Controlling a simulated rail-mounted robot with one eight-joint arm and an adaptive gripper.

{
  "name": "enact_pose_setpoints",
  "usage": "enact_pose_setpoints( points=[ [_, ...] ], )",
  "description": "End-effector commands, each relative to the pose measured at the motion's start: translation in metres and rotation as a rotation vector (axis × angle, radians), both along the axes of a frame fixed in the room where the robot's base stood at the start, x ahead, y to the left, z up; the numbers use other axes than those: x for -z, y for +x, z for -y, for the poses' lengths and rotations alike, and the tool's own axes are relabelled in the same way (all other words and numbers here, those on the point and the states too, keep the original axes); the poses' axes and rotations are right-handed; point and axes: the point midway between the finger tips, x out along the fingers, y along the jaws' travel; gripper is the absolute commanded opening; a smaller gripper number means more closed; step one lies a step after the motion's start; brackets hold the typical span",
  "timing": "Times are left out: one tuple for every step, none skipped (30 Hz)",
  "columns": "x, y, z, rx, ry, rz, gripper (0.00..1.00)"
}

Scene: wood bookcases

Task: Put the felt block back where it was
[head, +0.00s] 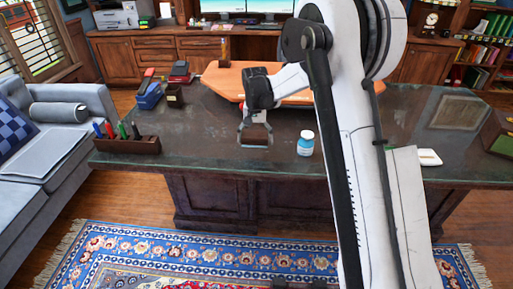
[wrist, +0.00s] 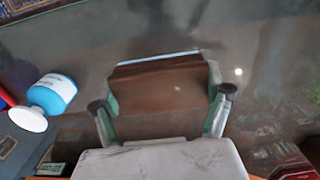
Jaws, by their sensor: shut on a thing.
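The felt block, a brown block with a pale far edge, is between the fingers of my gripper (wrist: 165,97) in the wrist view (wrist: 160,85). My gripper is shut on its two short ends. In the head view my gripper (head: 256,128) points down near the middle of the desk, and the block (head: 256,141) shows at its tips, low over the dark desk top (head: 220,155). I cannot tell whether the block touches the desk.
A white-capped blue bottle (head: 306,144) stands just right of the block; it also shows in the wrist view (wrist: 54,93). A pen holder (head: 127,146), a blue item (head: 150,95) and a dark box (head: 175,96) are left. A white item (head: 429,157) lies right.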

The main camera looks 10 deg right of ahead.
Motion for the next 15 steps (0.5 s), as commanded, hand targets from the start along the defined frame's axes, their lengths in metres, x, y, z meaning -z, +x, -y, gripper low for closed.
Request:
enact_pose_setpoints(
  points=[
    [0.003,0.003,0.003,0.001,0.000,0.000,0.53],
    [0.004,0.004,0.005,0.001,0.000,0.000,0.53],
    [0.005,0.005,0.006,0.001,0.000,0.000,0.53],
    [0.006,0.006,0.007,0.001,0.000,0.000,0.53],
    [0.007,0.006,0.007,0.001,0.000,0.000,0.53],
    [0.009,0.006,0.007,0.001,0.000,0.000,0.53],
    [0.011,0.006,0.007,0.001,0.000,0.000,0.53],
    [0.014,0.006,0.007,0.001,0.000,0.000,0.53],
    [0.019,0.006,0.007,0.000,0.000,0.000,0.53],
    [0.024,0.006,0.007,0.000,0.000,0.000,0.53],
    [0.028,0.006,0.007,0.000,0.000,0.000,0.53],
    [0.034,0.006,0.007,0.000,0.000,0.000,0.53],
    [0.038,0.006,0.007,0.000,0.000,0.000,0.53],
    [0.042,0.006,0.007,0.000,0.000,0.000,0.53],
    [0.044,0.006,0.007,0.000,0.000,0.000,0.53]
  ],
)
